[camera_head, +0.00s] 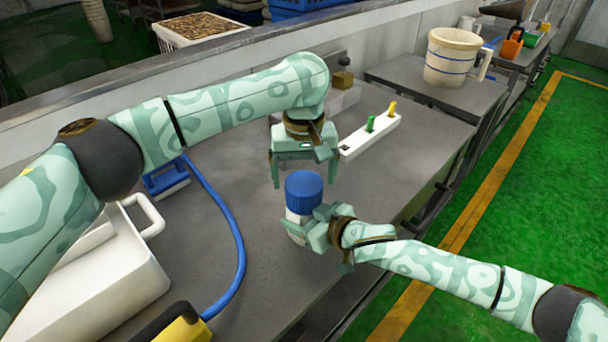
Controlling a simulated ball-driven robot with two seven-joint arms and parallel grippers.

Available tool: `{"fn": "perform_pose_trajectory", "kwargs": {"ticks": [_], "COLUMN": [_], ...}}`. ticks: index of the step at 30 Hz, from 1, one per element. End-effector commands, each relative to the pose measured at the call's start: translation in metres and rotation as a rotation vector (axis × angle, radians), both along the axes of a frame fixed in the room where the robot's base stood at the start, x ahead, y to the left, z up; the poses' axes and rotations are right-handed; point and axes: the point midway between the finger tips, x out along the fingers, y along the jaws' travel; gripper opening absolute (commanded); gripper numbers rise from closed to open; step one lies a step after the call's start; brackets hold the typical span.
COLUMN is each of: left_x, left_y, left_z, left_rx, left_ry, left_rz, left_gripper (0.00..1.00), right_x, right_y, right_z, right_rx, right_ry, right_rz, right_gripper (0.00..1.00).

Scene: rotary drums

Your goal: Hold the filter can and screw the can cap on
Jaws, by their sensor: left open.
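The filter can (293,215) is a white cylinder standing upright on the grey bench. The blue can cap (304,186) sits on top of it; I cannot tell how far it is threaded. My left gripper (304,182) points down with its fingers apart, just above and around the cap's far side, and looks empty. My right gripper (316,226) comes in from the right at the can's side. Its fingers are at the can body, partly hidden by the hand, and seem closed around it.
A white block with green and yellow pegs (371,136) lies behind. A blue hose (238,250) curves left of the can, near a white container (110,275) and a yellow tool (185,328). A white bucket (452,57) stands at back right. The bench (410,165) is clear to the right.

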Motion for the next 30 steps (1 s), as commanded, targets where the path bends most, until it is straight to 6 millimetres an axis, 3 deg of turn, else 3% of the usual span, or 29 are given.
{"fn": "perform_pose_trajectory", "kwargs": {"ticks": [7,14,26,30], "left_x": [-0.004,-0.002,0.000,-0.001], "left_y": [-0.010,-0.003,0.000,0.000], "left_z": [0.021,0.032,0.033,0.025], "left_rx": [-0.011,-0.005,-0.001,-0.002], "left_ry": [0.004,0.004,0.002,0.004], "left_rz": [-0.075,-0.096,-0.095,-0.096], "left_gripper": [0.87,0.87,0.87,0.87], "right_x": [0.000,0.000,0.000,0.000], "right_y": [0.000,0.000,0.000,0.000], "right_z": [-0.001,-0.001,-0.001,-0.001], "right_rx": [-0.001,-0.001,-0.001,-0.001], "right_ry": [0.003,0.003,0.003,0.003], "right_rz": [-0.001,0.000,0.000,0.000], "right_gripper": [0.00,0.00,0.00,0.00]}}
